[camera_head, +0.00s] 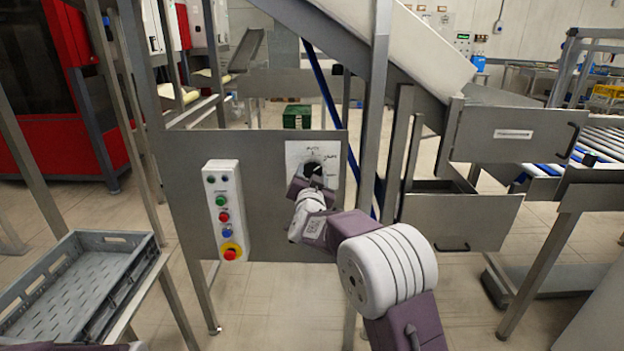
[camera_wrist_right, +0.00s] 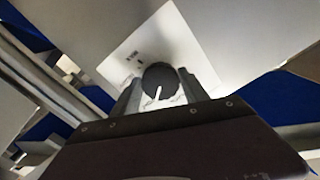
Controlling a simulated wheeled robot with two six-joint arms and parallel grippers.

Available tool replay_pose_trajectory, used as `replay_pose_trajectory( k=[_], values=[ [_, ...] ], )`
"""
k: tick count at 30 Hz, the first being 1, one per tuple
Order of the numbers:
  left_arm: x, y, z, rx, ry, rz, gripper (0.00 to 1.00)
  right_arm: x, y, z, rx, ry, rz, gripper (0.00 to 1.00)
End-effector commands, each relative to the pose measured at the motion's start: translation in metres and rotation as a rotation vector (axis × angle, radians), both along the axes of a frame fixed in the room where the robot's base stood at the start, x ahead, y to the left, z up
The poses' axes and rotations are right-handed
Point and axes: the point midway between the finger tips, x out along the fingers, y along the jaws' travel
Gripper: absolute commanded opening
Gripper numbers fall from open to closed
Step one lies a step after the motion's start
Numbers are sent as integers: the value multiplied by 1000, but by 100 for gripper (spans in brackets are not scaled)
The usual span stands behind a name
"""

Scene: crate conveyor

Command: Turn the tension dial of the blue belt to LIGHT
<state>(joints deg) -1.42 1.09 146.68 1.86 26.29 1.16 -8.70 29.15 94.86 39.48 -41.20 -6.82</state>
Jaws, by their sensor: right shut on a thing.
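The tension dial (camera_head: 313,167) is a round black knob on a white plate (camera_head: 328,150) fixed to a grey panel. My right gripper (camera_head: 311,177) is at the dial, its arm reaching in from the lower right. In the right wrist view the knob (camera_wrist_right: 160,78) sits between the two fingers of my right gripper (camera_wrist_right: 166,86), which is shut on it. A white pointer line on the knob points towards the bottom of that view. The small lettering on the plate (camera_wrist_right: 178,42) is too blurred to read. My left gripper is out of view.
A white control box (camera_head: 226,210) with coloured buttons is on the same panel, left of the dial. A metal post (camera_head: 372,120) stands just right of the plate. A grey crate (camera_head: 128,241) is at lower left. Steel drawers (camera_head: 462,215) are at right.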

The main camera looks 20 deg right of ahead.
Motion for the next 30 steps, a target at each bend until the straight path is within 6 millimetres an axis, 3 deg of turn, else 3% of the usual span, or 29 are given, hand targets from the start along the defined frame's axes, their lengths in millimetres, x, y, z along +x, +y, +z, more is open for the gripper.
replay_pose_trajectory(
  k=[10, 25, 26, 28, 30],
  values=[
    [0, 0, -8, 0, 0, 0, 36, 0, 1, -1, 120, -32, 0, 12],
    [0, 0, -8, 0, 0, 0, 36, 0, 1, -1, 136, -37, 0, 12],
    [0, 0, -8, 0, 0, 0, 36, 0, 1, -1, 136, -37, 0, 55],
    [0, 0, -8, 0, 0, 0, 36, 0, 1, -1, 136, -37, 0, 74],
    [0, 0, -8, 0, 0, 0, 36, 0, 1, 0, 135, -37, 0, 74]
  ],
)
